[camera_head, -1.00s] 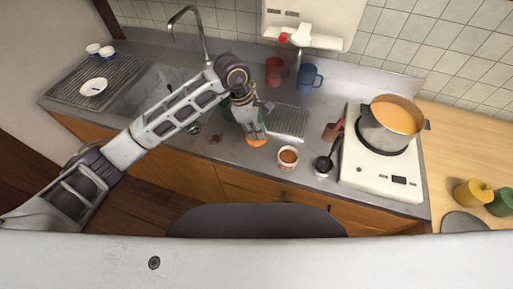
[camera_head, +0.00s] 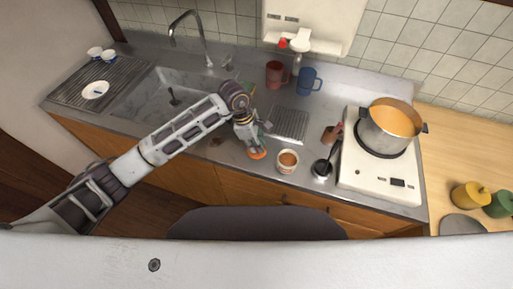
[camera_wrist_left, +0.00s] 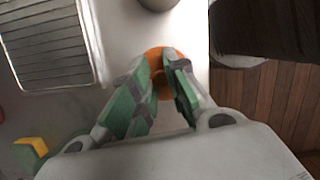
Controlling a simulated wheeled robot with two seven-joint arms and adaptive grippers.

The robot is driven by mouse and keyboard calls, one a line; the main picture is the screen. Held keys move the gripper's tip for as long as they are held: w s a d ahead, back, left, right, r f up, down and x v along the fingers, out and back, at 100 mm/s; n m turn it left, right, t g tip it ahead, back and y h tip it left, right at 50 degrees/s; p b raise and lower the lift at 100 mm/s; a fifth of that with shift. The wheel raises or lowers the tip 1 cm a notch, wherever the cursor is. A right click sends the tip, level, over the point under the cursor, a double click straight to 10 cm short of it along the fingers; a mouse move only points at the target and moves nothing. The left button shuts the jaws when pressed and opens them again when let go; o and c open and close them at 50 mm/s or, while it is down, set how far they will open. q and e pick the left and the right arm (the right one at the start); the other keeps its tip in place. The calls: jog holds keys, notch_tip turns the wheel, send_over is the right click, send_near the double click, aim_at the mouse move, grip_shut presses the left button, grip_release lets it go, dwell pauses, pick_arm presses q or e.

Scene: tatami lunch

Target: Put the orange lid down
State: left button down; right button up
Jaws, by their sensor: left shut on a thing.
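The orange lid (camera_head: 257,155) is at the fingertips of my left gripper (camera_head: 253,147), low over the steel counter just left of the small open cup (camera_head: 287,162). The left wrist view shows the round lid (camera_wrist_left: 157,53) under the green finger pads of the left gripper (camera_wrist_left: 160,72), which are closed on its middle. The fingers hide part of the lid. I cannot tell whether its underside touches the counter. My right gripper is not in view.
A black ladle rest (camera_head: 322,169) and the white stove (camera_head: 379,178) with a pot (camera_head: 390,128) stand to the right. A drain grid (camera_head: 290,124) lies behind the cup. A red mug (camera_head: 275,75) and a blue mug (camera_head: 308,80) stand at the back. The counter's front edge is close.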

aim_at(258, 155)
pick_arm(q)
jog(key=shift+f, duration=1.4)
jog(key=shift+f, duration=0.2)
jog(key=c, duration=1.4)
grip_release()
jog(key=shift+r, duration=0.2)
